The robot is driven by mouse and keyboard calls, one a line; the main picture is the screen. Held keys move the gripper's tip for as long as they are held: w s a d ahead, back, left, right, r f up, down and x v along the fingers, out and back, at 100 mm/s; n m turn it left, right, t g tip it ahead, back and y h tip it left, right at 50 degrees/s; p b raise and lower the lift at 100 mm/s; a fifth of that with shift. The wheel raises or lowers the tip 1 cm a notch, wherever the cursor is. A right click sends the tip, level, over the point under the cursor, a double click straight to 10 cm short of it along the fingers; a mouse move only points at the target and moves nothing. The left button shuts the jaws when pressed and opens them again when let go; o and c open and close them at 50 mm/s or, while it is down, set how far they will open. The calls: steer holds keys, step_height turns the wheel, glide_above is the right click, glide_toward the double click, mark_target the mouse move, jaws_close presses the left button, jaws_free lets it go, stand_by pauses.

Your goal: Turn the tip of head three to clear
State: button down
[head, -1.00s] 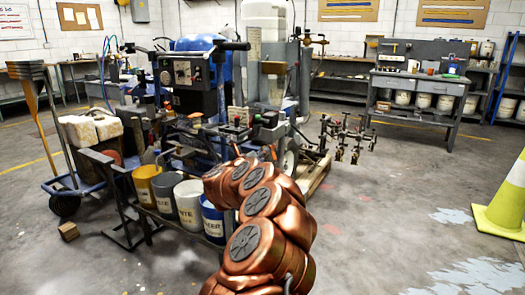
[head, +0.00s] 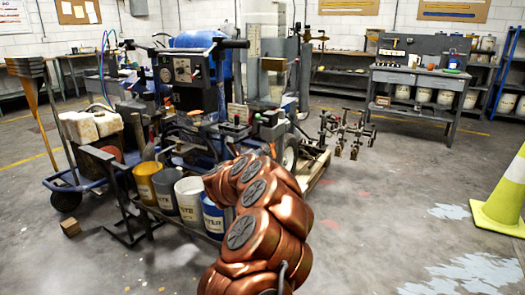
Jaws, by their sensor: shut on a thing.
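The spray heads (head: 347,130) are a row of several small dark and brass units. They hang from a bar at the right side of the line striper (head: 190,75), above the floor. I cannot tell which one is head three or how its tip is turned; they are too small. My copper-coloured arm rises from the bottom middle and folds in front of the striper, left of the heads. My gripper is hidden behind the arm links, so its jaws and anything in them do not show.
Several paint buckets (head: 188,202) stand on a low rack left of my arm. A hand cart (head: 66,195) is at the far left. A yellow-green cone (head: 500,195) stands at the right. A workbench (head: 420,82) is behind. The floor between heads and cone is clear.

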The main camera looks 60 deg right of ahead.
steer(key=shift+n+p, duration=1.65)
steer(key=shift+n, duration=0.05)
steer(key=shift+r+n+p, duration=0.1)
steer(key=shift+n+p, duration=1)
steer(key=shift+p, duration=0.25)
steer(key=shift+n+p, duration=1.3)
steer(key=shift+p, duration=0.35)
steer(key=shift+n+p, duration=1.4)
steer(key=shift+p, duration=0.45)
steer(key=shift+n+p, duration=2.8)
steer(key=shift+p, duration=1.2)
steer(key=shift+n+p, duration=0.6)
steer(key=shift+p, duration=0.15)
steer(key=shift+r+n+p, duration=0.1)
steer(key=shift+n+p, duration=0.7)
steer(key=shift+p, duration=0.4)
steer(key=shift+d+n+p, duration=0.1)
steer(key=shift+n+p, duration=1.2)
steer(key=shift+p, duration=0.55)
